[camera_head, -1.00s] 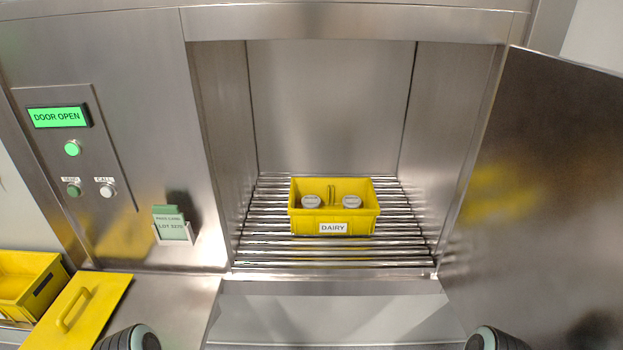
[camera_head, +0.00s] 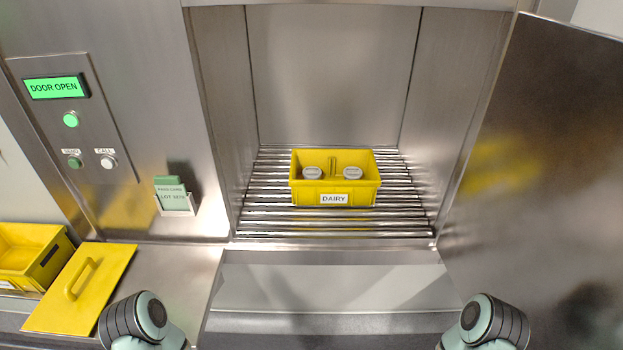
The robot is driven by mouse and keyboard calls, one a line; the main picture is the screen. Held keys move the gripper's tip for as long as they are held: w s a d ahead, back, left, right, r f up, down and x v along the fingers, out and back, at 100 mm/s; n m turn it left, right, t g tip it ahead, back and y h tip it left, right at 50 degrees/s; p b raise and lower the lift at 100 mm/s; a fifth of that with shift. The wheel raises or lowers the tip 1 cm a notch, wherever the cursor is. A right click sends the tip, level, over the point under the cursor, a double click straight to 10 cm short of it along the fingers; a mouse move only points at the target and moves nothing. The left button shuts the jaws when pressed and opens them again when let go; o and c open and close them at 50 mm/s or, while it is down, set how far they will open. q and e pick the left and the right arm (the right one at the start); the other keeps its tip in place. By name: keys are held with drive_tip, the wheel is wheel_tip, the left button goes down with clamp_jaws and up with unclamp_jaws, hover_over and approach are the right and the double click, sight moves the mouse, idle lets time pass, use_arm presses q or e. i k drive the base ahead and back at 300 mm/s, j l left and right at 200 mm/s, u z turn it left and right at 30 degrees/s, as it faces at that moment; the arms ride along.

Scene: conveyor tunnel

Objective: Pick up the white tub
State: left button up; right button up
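I cannot pick out a white tub for certain. Two round containers with pale grey lids, the left one (camera_head: 312,173) and the right one (camera_head: 352,173), stand in the yellow crate (camera_head: 335,199) labelled DAIRY. Their sides are mostly hidden by the crate's front wall. A thin upright yellow part stands between them. The crate sits on the metal rollers inside the open tunnel. Parts of both my arms show at the bottom left and bottom right, but neither gripper is in view.
The open door (camera_head: 540,180) stands on the right. A yellow lid with a handle (camera_head: 82,289) lies on the left counter beside another yellow crate (camera_head: 60,259). A card holder (camera_head: 174,203) and a panel (camera_head: 56,86) reading DOOR OPEN are on the left wall.

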sight(312, 173)
drive_tip(key=u, duration=1.3)
drive_tip(key=i+l+u, duration=0.2)
drive_tip(key=l, duration=0.2)
drive_tip(key=l+u, duration=0.2)
drive_tip(key=l, duration=0.2)
